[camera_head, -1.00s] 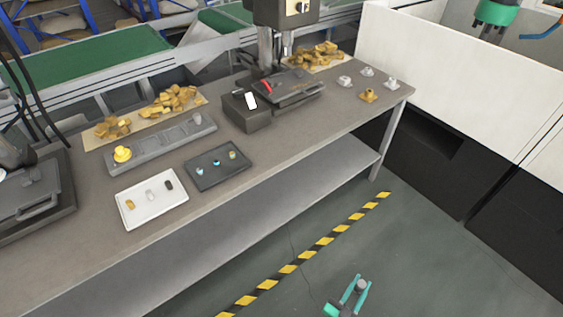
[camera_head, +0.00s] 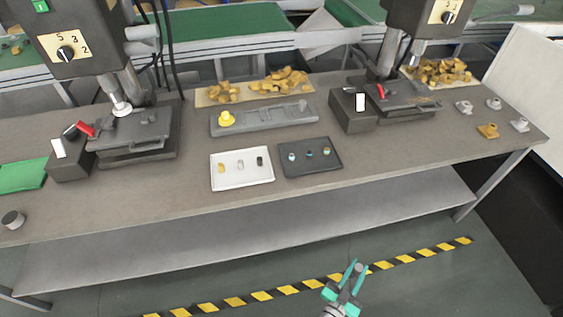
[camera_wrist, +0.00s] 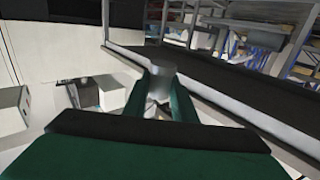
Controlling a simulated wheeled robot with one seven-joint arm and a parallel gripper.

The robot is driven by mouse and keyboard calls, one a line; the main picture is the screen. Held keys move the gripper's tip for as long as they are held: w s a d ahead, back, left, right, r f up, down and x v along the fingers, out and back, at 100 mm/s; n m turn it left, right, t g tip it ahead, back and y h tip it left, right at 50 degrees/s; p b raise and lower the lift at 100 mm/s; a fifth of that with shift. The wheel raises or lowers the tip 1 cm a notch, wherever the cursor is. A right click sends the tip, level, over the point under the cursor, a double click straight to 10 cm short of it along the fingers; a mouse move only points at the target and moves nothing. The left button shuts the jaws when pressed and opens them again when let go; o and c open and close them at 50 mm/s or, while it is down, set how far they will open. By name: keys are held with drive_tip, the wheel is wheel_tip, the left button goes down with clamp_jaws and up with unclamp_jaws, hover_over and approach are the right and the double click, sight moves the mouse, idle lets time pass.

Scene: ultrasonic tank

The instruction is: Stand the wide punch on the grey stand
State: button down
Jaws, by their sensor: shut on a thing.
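My gripper (camera_head: 356,268), with teal fingers, is shut on a grey round piece, seemingly the wide punch (camera_wrist: 161,82). It is held out over the floor, in front of the table and apart from it. In the wrist view its broad flat end shows between the fingertips (camera_wrist: 160,92). A long grey stand (camera_head: 243,126) with shallow recesses lies on the table; a yellow knob-like piece (camera_head: 226,119) is at its left end and a small grey piece (camera_head: 302,104) at its right end. Small grey footed pieces (camera_head: 465,107) stand at the table's right.
A white tray (camera_head: 227,183) and a dark tray (camera_head: 299,169) hold small parts in front of the stand. Drill presses (camera_head: 135,139) flank it. Yellow parts lie behind. A grey cylinder (camera_head: 13,219) is at the table's left front. The table's front strip is mostly clear.

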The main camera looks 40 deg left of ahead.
drive_tip(key=w+a+r+n+y, duration=0.2)
drive_tip(key=w+a+r+y, duration=0.1)
drive_tip(key=a+r, duration=0.4)
drive_tip(key=w+a+r+n+y, duration=0.1)
drive_tip(key=w+a+r+y, duration=0.15)
drive_tip(key=a+r, duration=0.45)
drive_tip(key=s+a+r+n+g+y, duration=0.25)
drive_tip(key=a+r, duration=0.25)
drive_tip(key=r, duration=0.5)
drive_tip(key=s+a+r+n+g+y, duration=0.2)
drive_tip(key=a+r+y, duration=0.15)
drive_tip(key=r, duration=0.55)
hover_over(281, 182)
drive_tip(key=d, duration=0.1)
drive_tip(key=shift+t+h, duration=0.25)
wheel_tip(281, 182, down, 8)
drive_tip(key=shift+s+f, duration=0.1)
drive_tip(key=shift+s, duration=0.05)
drive_tip(key=shift+a+f, duration=0.5)
drive_tip(key=shift+f, duration=1.6)
drive_tip(key=shift+f, duration=0.1)
